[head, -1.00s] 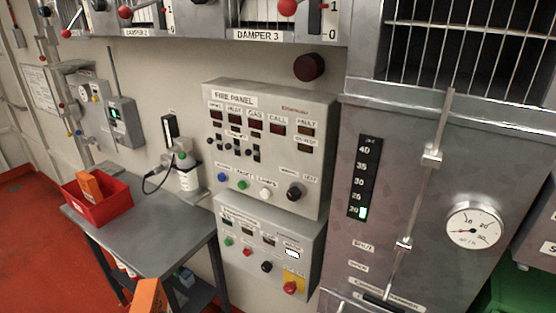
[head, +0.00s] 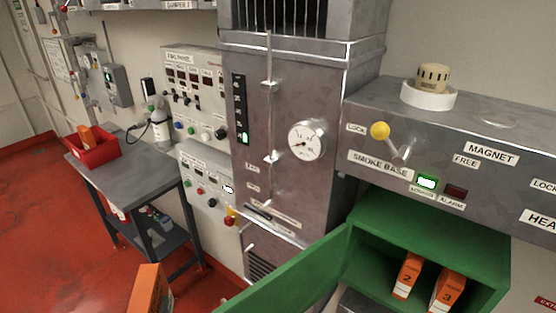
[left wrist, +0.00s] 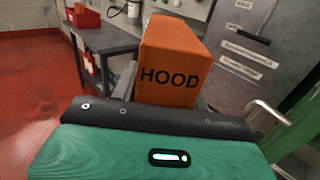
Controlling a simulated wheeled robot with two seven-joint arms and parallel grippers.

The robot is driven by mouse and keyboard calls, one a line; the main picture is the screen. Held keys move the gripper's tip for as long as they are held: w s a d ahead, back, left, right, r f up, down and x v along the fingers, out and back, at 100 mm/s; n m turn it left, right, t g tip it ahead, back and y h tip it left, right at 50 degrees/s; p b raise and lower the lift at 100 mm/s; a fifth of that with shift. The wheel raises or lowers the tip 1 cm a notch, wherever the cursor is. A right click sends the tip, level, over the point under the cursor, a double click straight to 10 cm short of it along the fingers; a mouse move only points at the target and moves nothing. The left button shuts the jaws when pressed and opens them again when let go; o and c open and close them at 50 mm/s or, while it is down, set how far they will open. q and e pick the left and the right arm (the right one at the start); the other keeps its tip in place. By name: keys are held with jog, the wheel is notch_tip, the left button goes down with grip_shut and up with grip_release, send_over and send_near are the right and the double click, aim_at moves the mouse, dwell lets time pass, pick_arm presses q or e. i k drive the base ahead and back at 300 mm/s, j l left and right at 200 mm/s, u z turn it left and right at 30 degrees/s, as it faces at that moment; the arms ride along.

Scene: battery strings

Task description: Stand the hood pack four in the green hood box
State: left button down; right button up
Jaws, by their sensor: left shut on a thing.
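An orange pack (head: 149,291) shows at the bottom edge of the head view. In the left wrist view the pack (left wrist: 172,72) shows the word HOOD; no number is readable on it. My left gripper (left wrist: 165,112) is shut on this pack and holds it upright in that view. The green hood box (head: 433,228) is at the lower right of the head view, with its green door (head: 300,278) swung open to the left. Inside stand two orange packs, number 2 (head: 407,276) and number 3 (head: 447,290), apart from each other. My right gripper is out of view.
The open door juts out left of the box opening. A grey cabinet with a gauge (head: 307,139) stands behind it. A yellow-knobbed lever (head: 381,131) sticks out above the box. A grey table (head: 130,157) with a red bin (head: 93,147) is at the left; red floor is clear there.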

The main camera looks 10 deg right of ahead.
aim_at(371, 269)
jog(key=k+l, duration=0.25)
jog(key=l, duration=0.15)
jog(key=k+l, duration=0.25)
jog(key=l, duration=0.15)
jog(key=i+l+z, duration=0.15)
jog(key=l, duration=0.15)
jog(key=i+l+z, duration=0.15)
jog(key=k+l, duration=0.05)
jog(key=l, duration=0.05)
